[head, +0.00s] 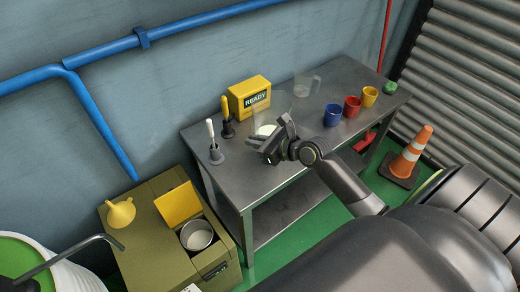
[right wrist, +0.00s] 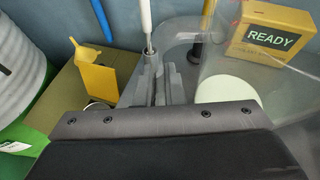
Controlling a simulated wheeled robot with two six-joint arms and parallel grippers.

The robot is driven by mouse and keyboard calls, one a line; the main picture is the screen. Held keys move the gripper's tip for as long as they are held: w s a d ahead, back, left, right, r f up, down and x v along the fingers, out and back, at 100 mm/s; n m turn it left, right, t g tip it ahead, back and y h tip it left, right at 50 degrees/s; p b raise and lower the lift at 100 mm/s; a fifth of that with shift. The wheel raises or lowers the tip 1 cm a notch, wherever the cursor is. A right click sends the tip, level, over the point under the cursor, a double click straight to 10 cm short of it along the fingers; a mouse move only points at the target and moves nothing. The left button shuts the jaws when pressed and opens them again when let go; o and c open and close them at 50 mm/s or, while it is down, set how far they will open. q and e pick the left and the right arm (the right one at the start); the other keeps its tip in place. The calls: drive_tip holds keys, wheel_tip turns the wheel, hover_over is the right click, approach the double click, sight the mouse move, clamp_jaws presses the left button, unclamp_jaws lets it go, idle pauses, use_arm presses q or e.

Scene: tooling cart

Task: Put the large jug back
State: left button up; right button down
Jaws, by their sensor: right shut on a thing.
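The large jug (head: 268,128) is see-through with pale contents low in it. It is at the tooling cart's (head: 235,180) top, in front of the yellow box, partly hidden by my right gripper (head: 277,149). In the right wrist view the jug's clear wall and pale contents (right wrist: 215,90) fill the right side. My right gripper (right wrist: 168,82) is shut on the jug at its near side; the handle itself is hard to make out. I cannot tell whether the jug's base touches the top. My left gripper is not in view.
A smaller clear jug (head: 304,86), blue (head: 333,115), red (head: 352,106) and yellow (head: 370,97) cups stand to the right. The READY box (head: 250,97) and two upright-handled tools (head: 215,148) stand left. An olive crate (head: 155,245) holds a metal pot (head: 197,235).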

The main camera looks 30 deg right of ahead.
wheel_tip(320, 180, down, 9)
drive_tip(key=shift+d+f+b, duration=0.1)
drive_tip(key=shift+b, duration=1.15)
drive_tip(key=shift+f, duration=0.35)
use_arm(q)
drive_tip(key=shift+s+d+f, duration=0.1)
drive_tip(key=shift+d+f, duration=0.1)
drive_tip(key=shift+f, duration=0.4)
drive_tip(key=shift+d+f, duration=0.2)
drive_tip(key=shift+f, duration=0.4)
use_arm(e)
drive_tip(key=shift+f, duration=0.2)
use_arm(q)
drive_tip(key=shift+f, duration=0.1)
use_arm(e)
drive_tip(key=c, duration=1.5)
unclamp_jaws()
drive_tip(key=shift+s, duration=0.1)
drive_tip(key=shift+c, duration=0.2)
